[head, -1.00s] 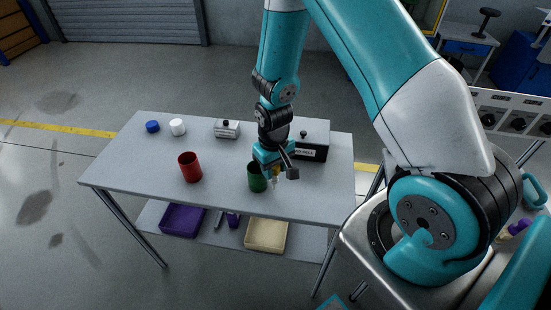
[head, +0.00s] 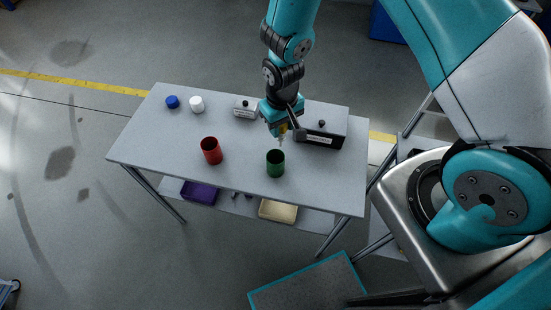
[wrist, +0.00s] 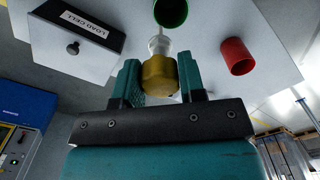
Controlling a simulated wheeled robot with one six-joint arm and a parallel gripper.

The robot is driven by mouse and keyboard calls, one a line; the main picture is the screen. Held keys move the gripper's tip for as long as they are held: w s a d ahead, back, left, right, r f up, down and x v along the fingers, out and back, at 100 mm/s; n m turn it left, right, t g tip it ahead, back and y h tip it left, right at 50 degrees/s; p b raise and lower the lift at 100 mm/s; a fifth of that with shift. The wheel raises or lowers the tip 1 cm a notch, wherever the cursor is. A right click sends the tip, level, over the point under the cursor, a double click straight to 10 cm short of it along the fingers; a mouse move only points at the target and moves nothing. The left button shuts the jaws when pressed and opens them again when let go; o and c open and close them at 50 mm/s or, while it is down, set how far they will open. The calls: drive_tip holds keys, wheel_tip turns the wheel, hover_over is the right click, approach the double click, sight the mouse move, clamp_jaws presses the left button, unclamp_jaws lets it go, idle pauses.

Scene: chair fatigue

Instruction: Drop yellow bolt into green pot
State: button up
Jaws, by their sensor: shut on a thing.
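The yellow bolt (wrist: 160,77) is between the two teal fingers of my gripper (wrist: 163,80) in the wrist view, with its pale shank pointing toward the green pot (wrist: 171,12). In the head view my gripper (head: 280,125) is shut on the bolt (head: 283,129) and holds it tip down above the table. The green pot (head: 275,164) stands upright on the table, open at the top, just below and nearer the front than the bolt. The bolt is outside the pot.
The red pot (head: 211,151) stands left of the green pot on the grey table (head: 180,130). A black and white load cell box (head: 322,125) is right of my gripper. A smaller box (head: 245,108), a white cap (head: 196,104) and a blue cap (head: 172,102) stand at the back.

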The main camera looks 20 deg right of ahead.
sight(281, 138)
wheel_tip(281, 138, down, 6)
drive_tip(key=b, duration=0.4)
drive_tip(key=shift+r, duration=0.1)
drive_tip(key=o, duration=1)
drive_tip(key=shift+c, duration=0.2)
drive_tip(key=shift+r, duration=0.1)
wheel_tip(281, 138, up, 17)
drive_tip(key=b, duration=0.3)
drive_tip(key=shift+r, duration=0.15)
drive_tip(key=s+a+r+n+y+b, duration=0.2)
drive_tip(key=s+r, duration=0.2)
drive_tip(key=s, duration=0.5)
drive_tip(key=s+a+r+n+y+b, duration=0.2)
drive_tip(key=s+r+n, duration=0.1)
drive_tip(key=s, duration=0.6)
drive_tip(key=shift+s+a+r+b, duration=0.25)
drive_tip(key=shift+a+r+b, duration=0.05)
drive_tip(key=shift+r+b, duration=0.1)
